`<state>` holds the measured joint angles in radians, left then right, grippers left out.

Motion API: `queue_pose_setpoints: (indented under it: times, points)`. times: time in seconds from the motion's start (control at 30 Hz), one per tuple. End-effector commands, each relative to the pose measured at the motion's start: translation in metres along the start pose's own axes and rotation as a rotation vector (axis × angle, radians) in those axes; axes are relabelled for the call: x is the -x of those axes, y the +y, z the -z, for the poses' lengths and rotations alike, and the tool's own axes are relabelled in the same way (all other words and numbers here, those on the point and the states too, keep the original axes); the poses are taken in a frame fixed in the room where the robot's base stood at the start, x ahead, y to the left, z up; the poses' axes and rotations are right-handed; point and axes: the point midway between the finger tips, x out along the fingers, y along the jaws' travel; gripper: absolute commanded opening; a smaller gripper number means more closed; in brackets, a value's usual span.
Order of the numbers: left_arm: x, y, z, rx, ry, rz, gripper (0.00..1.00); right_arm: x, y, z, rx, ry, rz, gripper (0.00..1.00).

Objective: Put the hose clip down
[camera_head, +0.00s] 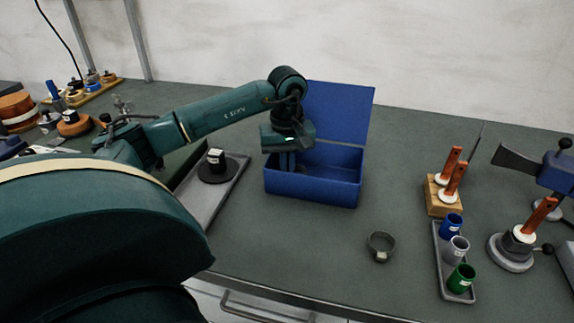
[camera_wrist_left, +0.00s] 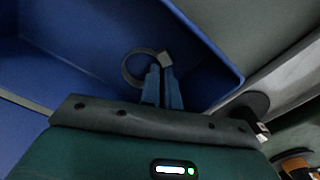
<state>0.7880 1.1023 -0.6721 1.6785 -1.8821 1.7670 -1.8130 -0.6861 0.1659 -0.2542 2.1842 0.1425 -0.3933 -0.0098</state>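My left gripper (camera_wrist_left: 163,75) reaches down into the open blue box; in the head view its fingers (camera_head: 287,160) are partly hidden by the box's front wall. In the left wrist view the fingers are close together, with the housing of a grey ring-shaped hose clip (camera_wrist_left: 130,72) at their tips. The clip is inside the box outline; whether it touches the floor I cannot tell. The blue box (camera_head: 312,190) has its lid (camera_head: 340,112) raised at the back. Another hose clip (camera_head: 381,246) lies on the bench, right of the box. My right gripper is not in view.
A grey tray (camera_head: 213,207) with a dark round piece (camera_head: 217,168) lies left of the box. On the right stand a wooden block (camera_head: 440,208) with orange-handled tools and a tray (camera_head: 458,294) of coloured cups. The bench between box and cups is mostly clear.

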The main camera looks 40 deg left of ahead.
Motion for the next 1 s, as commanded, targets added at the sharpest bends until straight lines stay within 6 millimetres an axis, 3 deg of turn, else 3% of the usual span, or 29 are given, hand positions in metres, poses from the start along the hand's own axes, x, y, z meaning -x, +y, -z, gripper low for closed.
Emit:
queue_pose_setpoints:
  times: [0.23, 0.57, 0.67, 1.0]
  points:
    - [0.0, 0.0, 0.0, 0.0, -0.001, 0.002, 0.24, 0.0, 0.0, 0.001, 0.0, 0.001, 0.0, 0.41]
    - [0.007, 0.0, 0.0, 0.0, 0.0, 0.0, 0.24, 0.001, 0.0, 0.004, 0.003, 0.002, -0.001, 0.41]
    - [0.02, 0.001, 0.0, 0.0, 0.001, -0.003, 0.24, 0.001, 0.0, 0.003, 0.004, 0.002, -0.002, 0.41]
    - [0.093, 0.001, 0.001, 0.0, 0.001, -0.003, 0.24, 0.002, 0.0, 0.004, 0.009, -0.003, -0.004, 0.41]
